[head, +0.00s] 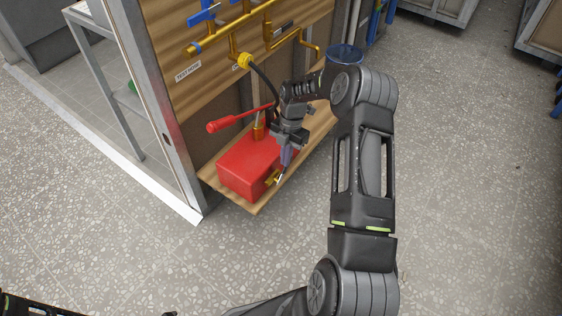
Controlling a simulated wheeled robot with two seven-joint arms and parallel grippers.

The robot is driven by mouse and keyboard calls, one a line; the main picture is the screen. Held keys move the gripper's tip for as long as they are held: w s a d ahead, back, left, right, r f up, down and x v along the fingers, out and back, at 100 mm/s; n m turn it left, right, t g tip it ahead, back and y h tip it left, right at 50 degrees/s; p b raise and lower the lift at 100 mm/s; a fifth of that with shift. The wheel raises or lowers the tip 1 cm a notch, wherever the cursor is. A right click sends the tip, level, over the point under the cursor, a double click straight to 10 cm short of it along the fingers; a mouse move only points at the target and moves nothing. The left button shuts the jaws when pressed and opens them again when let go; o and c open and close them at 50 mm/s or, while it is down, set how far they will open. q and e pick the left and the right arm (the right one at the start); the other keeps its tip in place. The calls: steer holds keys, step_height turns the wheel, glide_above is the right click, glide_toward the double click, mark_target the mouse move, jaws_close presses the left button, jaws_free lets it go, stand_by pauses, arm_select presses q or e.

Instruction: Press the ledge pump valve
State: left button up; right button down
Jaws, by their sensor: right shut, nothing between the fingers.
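A red pump box (245,166) sits on a wooden ledge (252,206) at the foot of the panel. Its lever with a red grip (221,126) points to the left above the box. A small brass valve (271,180) shows at the box's front right side. My right gripper (282,175) is shut and empty, pointing down beside the box's right side. Its fingertips are at or very close to the valve; I cannot tell whether they touch. The gripper and wrist hide the right part of the box. My left gripper is not in view.
Yellow pipes with blue handles (203,16) run along the wooden panel above the ledge. A black hose (265,79) hangs from a yellow fitting. A blue round container (345,54) stands behind my wrist. A grey frame post (160,120) stands left. The speckled floor (470,190) is clear right.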

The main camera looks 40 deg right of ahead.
steer(key=shift+w+d+f+b, duration=0.15)
steer(key=shift+d+f+b, duration=0.25)
steer(key=shift+d, duration=0.15)
steer(key=shift+w+d+f+b, duration=0.15)
steer(key=shift+d+f+b, duration=0.25)
steer(key=shift+d, duration=0.1)
steer(key=shift+w+d+f+b, duration=0.25)
steer(key=shift+d+f+b, duration=0.35)
steer(key=shift+d, duration=0.15)
steer(key=shift+r, duration=0.15)
steer(key=shift+a, duration=0.1)
steer(key=shift+s+a+f, duration=0.25)
steer(key=shift+a+f, duration=0.05)
steer(key=shift+a, duration=0.35)
steer(key=shift+p, duration=0.3)
